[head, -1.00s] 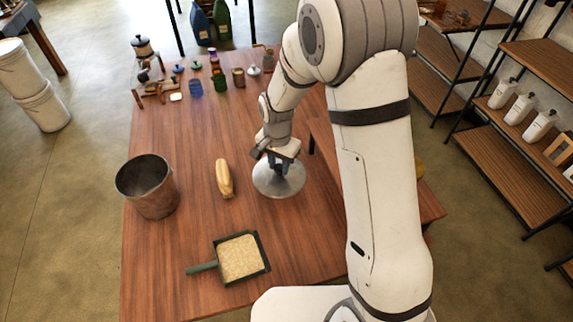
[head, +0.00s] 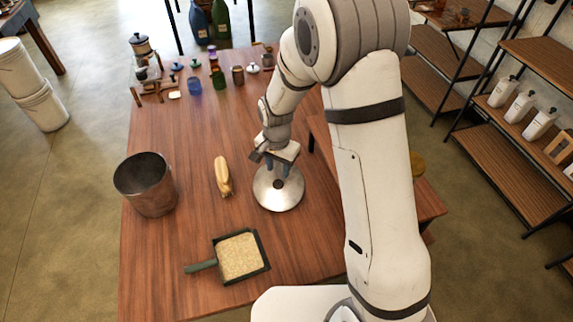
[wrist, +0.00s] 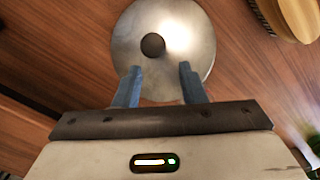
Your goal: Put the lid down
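The lid (head: 279,199) is a round, silvery metal disc with a dark knob at its centre. It lies on the wooden table (head: 180,115), to the right of the brush. In the wrist view the whole lid (wrist: 185,30) shows, and its knob is beyond the fingertips, apart from them. My gripper (head: 279,171) is over the lid's far edge. In the wrist view its two blue fingers (wrist: 158,70) are spread apart with nothing between them. The metal bucket (head: 146,186) stands open at the table's left edge.
A brush with a wooden back (head: 222,176) lies between bucket and lid. A dustpan (head: 240,256) filled with grains lies near the front. Several small jars and cups stand at the table's back. Table between them is clear.

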